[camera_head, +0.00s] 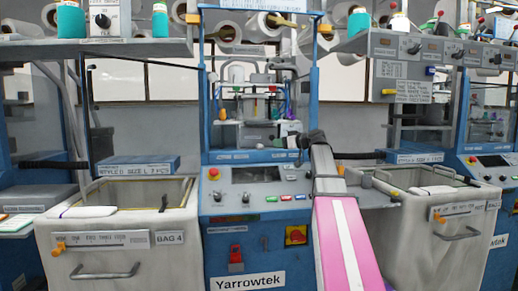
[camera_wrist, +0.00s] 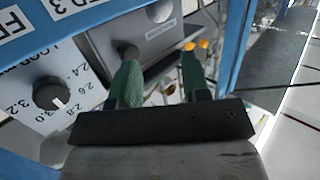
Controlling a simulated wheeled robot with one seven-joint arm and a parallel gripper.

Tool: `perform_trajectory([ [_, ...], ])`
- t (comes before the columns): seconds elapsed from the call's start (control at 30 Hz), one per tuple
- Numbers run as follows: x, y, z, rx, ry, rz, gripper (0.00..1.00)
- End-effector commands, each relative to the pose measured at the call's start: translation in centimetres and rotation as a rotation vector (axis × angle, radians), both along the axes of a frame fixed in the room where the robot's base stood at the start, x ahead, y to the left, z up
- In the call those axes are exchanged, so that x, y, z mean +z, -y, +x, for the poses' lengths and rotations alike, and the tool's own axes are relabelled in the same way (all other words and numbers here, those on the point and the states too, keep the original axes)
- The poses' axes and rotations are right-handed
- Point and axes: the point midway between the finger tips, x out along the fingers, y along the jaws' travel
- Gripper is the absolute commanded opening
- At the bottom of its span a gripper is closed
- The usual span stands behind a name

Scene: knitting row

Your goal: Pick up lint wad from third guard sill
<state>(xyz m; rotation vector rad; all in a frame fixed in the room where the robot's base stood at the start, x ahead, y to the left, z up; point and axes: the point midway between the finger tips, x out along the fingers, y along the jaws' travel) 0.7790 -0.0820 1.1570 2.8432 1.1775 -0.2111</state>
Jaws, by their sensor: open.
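My gripper (camera_head: 280,142) is at the front opening of the middle blue knitting machine (camera_head: 215,175), just above its blue front ledge (camera_head: 235,157). In the wrist view my gripper (camera_wrist: 160,72) has two green fingers standing apart. Small pale and metal parts show between and beyond them, too small to name. I cannot make out a lint wad in either view. I cannot tell which ledge is the third guard sill.
A control panel (camera_head: 258,203) lies below the ledge. Grey bins (camera_head: 120,222) (camera_head: 440,225) flank the machine. In the wrist view a dial plate (camera_wrist: 60,75) and a grey box (camera_wrist: 145,35) stand close to the fingers, and a blue post (camera_wrist: 238,40) is on the right.

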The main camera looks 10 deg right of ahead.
Motion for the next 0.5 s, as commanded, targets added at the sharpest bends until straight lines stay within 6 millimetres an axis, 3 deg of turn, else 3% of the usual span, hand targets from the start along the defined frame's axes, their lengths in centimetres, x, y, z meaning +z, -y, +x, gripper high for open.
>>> perform_trajectory([
  [0.3, -0.7, -3.0, 3.2, 0.002, -0.002, -0.001, 0.43],
  [0.5, -1.0, -3.9, 3.9, 0.0, -0.001, -0.001, 0.43],
])
